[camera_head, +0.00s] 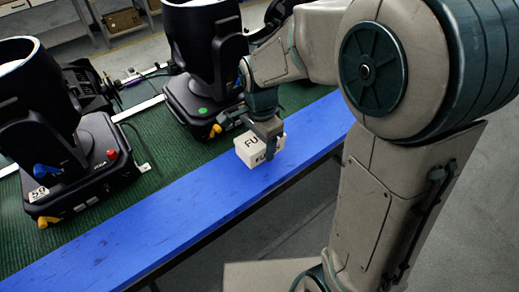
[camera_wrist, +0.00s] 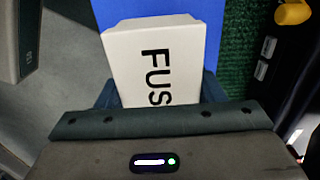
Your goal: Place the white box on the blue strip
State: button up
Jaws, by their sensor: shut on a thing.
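The white box (camera_head: 247,151) with black "FU" lettering is at my gripper (camera_head: 266,133), over the blue strip (camera_head: 150,224) in the head view. My gripper is shut on it. In the wrist view the white box (camera_wrist: 152,60) reads "FUS" and sits between the fingers, with the blue strip (camera_wrist: 211,20) behind it. The box's lower edge appears at or just above the strip; I cannot tell whether it touches. The near part of the box is hidden by my gripper in the wrist view.
Black stage lights stand on the green surface (camera_head: 140,152) beyond the strip, one at the left (camera_head: 75,170) and one just behind the gripper (camera_head: 195,100). The strip's left part is clear. Grey floor (camera_head: 290,225) lies past its front edge.

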jog(key=shift+a+f+p, duration=0.15)
jog(key=shift+f+p, duration=0.15)
jog(key=shift+f, duration=1.75)
jog(key=shift+f, duration=0.25)
jog(key=o, duration=1.1)
jog(key=shift+c, duration=0.2)
jog(key=shift+r, duration=0.15)
